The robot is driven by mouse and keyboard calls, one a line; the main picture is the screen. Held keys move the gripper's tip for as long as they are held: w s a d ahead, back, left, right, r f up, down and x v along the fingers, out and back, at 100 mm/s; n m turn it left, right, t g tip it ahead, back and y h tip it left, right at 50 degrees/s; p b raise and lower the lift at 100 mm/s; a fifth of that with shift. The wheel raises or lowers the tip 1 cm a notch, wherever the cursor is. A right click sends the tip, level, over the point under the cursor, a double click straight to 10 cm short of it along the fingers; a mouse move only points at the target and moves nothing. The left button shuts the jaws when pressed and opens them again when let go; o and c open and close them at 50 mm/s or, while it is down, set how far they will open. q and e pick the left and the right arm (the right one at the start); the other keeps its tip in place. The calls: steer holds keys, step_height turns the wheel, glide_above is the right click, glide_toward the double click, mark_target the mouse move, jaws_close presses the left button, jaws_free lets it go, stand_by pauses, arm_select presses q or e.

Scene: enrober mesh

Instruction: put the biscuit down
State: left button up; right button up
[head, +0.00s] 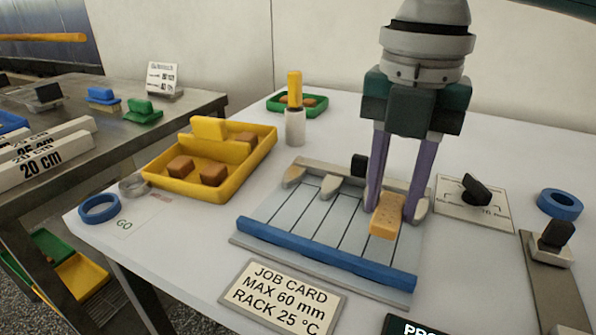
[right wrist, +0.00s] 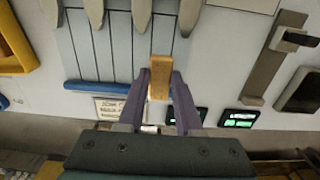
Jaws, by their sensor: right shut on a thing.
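The biscuit (head: 386,218) is a tan, dotted block. My right gripper (head: 394,204) reaches down from above with its purple fingers shut on the biscuit. The biscuit is over the right part of a pale slatted rack (head: 312,218) with a blue front bar (head: 325,254). I cannot tell whether it touches the rack. In the right wrist view, the biscuit (right wrist: 160,78) is between the fingertips (right wrist: 160,88), with the slats (right wrist: 108,50) beyond it. Pale rounded pieces (head: 330,186) lie along the rack's back edge. My left gripper is not in view.
A yellow tray (head: 160,183) with several brown blocks stands left of the rack. A job card (head: 282,300) lies in front. A blue ring (head: 560,204) and a plate with a black knob (head: 474,200) are at right.

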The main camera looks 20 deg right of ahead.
mark_target(391, 205)
step_height(391, 205, down, 3)
steer(key=shift+b, duration=0.3)
steer(key=shift+f, duration=0.35)
steer(key=shift+f, duration=0.1)
steer(key=o, duration=1)
step_height(391, 205, up, 11)
steer(key=shift+r+p, duration=0.15)
steer(key=shift+p, duration=0.95)
steer(key=shift+r, duration=0.5)
